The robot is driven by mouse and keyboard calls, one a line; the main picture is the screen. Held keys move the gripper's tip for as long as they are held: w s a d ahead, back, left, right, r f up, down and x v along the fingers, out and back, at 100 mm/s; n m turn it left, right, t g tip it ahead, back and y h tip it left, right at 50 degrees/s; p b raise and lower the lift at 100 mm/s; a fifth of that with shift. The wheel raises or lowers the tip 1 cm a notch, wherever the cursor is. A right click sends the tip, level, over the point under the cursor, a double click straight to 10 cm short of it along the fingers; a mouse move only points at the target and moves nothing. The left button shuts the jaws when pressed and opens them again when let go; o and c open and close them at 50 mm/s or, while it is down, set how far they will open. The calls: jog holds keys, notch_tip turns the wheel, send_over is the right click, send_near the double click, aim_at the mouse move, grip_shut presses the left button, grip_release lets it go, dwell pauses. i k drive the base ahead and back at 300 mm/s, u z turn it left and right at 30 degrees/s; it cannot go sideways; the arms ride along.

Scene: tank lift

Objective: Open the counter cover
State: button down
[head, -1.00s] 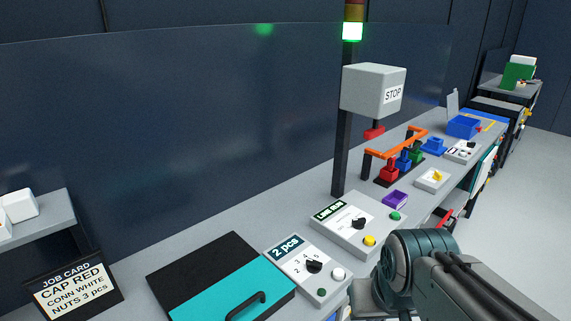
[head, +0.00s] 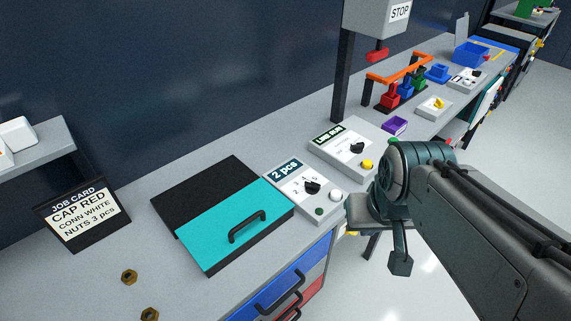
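The counter cover is a flat teal panel (head: 215,235) with a black bar handle (head: 247,227). It lies over the front part of a black recessed frame (head: 205,190) on the grey worktop, and the rear part shows black. My gripper (head: 400,262) hangs to the right of the cover, past the bench's front edge and apart from the handle. It is dark and small here, and its fingers cannot be told apart. Nothing visible is held in it.
Right of the cover stand a "2 pcs" dial box (head: 305,190) and a "LINE RUN" box (head: 350,148). Two brass nuts (head: 129,277) lie on the worktop at front left, near a job card (head: 77,213). Drawers with handles (head: 280,290) are below the bench edge.

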aim_at(215, 234)
jog(key=k, duration=0.5)
jog(key=u, duration=0.6)
jog(key=i, duration=0.4)
jog(key=u, duration=0.2)
